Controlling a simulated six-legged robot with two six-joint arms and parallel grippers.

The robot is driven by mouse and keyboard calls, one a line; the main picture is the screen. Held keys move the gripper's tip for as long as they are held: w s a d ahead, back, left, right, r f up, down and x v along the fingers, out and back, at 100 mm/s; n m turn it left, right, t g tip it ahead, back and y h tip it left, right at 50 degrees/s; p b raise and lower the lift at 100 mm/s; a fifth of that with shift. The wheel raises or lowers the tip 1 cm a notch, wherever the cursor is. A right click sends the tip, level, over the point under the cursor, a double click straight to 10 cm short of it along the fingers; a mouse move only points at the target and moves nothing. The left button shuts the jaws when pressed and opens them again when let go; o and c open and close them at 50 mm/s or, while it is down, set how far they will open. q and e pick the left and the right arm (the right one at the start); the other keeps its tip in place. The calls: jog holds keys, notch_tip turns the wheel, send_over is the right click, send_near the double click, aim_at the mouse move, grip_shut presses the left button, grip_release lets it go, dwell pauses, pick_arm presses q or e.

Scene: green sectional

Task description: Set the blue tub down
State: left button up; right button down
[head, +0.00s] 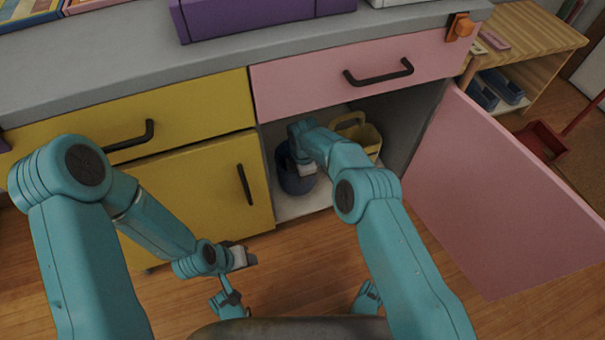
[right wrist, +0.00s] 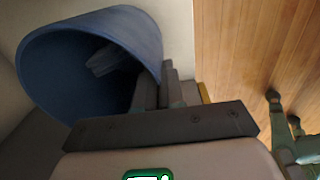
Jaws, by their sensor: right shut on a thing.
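The blue tub (head: 291,178) is inside the open lower cabinet, at its left side, partly hidden behind my right arm. My right gripper (head: 306,166) is at the tub's right side and shut on its wall. In the right wrist view the blue tub (right wrist: 75,65) lies in front of the gripper (right wrist: 160,90), its open mouth facing the fingers, with one finger at the rim. I cannot tell whether the tub's base touches the cabinet floor (head: 300,206). My left gripper (head: 240,258) is low in front of the yellow cabinet door, away from the tub; its jaws are too small to read.
A yellow tub (head: 368,133) with a handle stands in the cabinet, right of the blue one. The pink door (head: 500,190) stands wide open to the right. A pink drawer (head: 360,72) is above the opening. The yellow door (head: 205,188) is shut on the left.

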jog(key=shift+f, duration=0.8)
jog(key=c, duration=1.2)
grip_release()
